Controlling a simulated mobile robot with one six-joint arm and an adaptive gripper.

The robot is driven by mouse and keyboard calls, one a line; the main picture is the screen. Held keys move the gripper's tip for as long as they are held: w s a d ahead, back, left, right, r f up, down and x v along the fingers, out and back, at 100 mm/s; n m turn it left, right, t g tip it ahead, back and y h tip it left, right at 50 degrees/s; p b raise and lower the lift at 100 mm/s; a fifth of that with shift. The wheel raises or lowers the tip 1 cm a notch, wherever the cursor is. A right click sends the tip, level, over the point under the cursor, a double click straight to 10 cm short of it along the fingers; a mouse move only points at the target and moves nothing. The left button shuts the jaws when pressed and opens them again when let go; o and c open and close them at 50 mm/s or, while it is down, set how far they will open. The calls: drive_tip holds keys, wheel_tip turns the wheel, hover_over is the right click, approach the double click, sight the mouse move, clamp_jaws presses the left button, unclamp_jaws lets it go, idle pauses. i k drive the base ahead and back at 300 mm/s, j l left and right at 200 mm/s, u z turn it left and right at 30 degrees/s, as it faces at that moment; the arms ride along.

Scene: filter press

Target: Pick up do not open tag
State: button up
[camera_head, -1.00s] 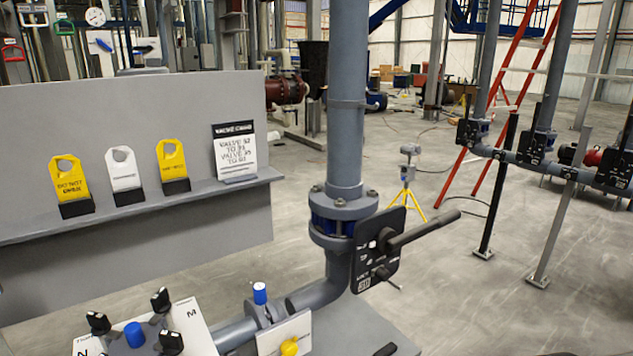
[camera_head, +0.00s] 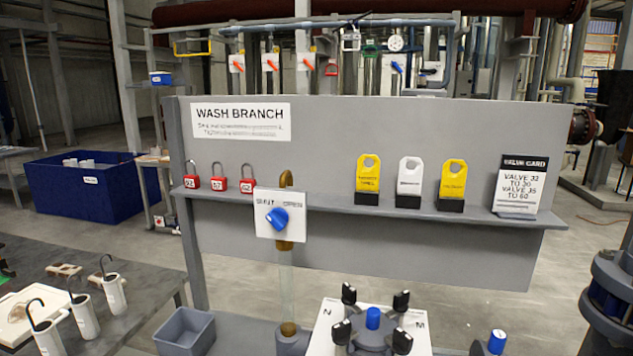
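Three tags stand in dark holders on the grey shelf (camera_head: 300,208): a yellow tag (camera_head: 368,176) on the left, a white tag (camera_head: 409,178) in the middle and another yellow tag (camera_head: 453,181) on the right. Each has a round hole near its top and small print below. The print is too blurred now to tell which one says do not open. My gripper is not in this view.
Red padlocks (camera_head: 218,178) sit at the shelf's left end, and a valve card (camera_head: 521,186) stands at its right end. A blue-knobbed shut/open plate (camera_head: 280,215) on a clear pipe rises before the shelf. A grey bin (camera_head: 186,330), a knobbed valve block (camera_head: 372,318) and a table with white cylinders (camera_head: 84,315) are nearer.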

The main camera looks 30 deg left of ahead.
sight(367, 179)
drive_tip(key=u, duration=1.15)
